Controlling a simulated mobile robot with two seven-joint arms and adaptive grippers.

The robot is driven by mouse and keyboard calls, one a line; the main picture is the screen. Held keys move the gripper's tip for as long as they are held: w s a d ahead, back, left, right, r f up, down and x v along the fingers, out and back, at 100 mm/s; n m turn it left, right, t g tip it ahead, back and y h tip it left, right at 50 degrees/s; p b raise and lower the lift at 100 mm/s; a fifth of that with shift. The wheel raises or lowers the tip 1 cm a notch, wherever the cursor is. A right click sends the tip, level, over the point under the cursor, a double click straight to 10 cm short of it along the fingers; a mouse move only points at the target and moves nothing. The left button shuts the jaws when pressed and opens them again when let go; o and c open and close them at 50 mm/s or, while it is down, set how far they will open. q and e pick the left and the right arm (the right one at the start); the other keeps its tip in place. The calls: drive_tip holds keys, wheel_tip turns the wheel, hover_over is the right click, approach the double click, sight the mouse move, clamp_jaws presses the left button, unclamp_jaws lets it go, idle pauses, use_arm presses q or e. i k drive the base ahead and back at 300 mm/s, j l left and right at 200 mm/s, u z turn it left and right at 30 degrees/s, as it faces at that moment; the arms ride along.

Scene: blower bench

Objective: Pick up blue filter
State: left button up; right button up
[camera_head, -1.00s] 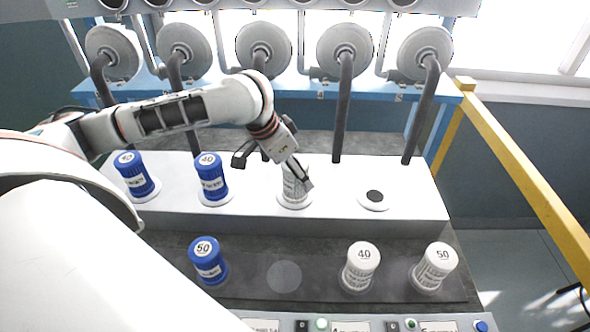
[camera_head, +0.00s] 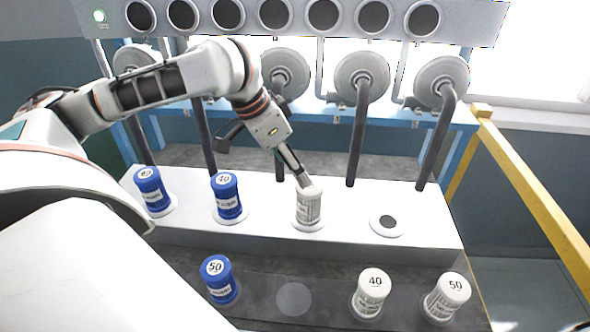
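Three blue filters are in view. One (camera_head: 153,191) stands at the left end of the white bench, one marked 40 (camera_head: 227,197) stands to its right, and one marked 50 (camera_head: 219,280) stands on the dark front shelf. My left gripper (camera_head: 301,178) points down at the top of a white filter (camera_head: 309,209) seated third along the bench. Its fingertips are at the filter's upper rim; I cannot tell whether they touch it or how far apart they are. No blue filter is in my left gripper. My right gripper is not in view.
White filters marked 40 (camera_head: 371,293) and 50 (camera_head: 447,297) stand on the front shelf, with an empty round spot (camera_head: 294,299) left of them. An empty seat (camera_head: 388,225) is on the bench. Dark hoses rise behind; a yellow rail (camera_head: 530,190) borders the right.

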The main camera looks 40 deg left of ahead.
sight(149, 181)
drive_tip(key=k, duration=1.5)
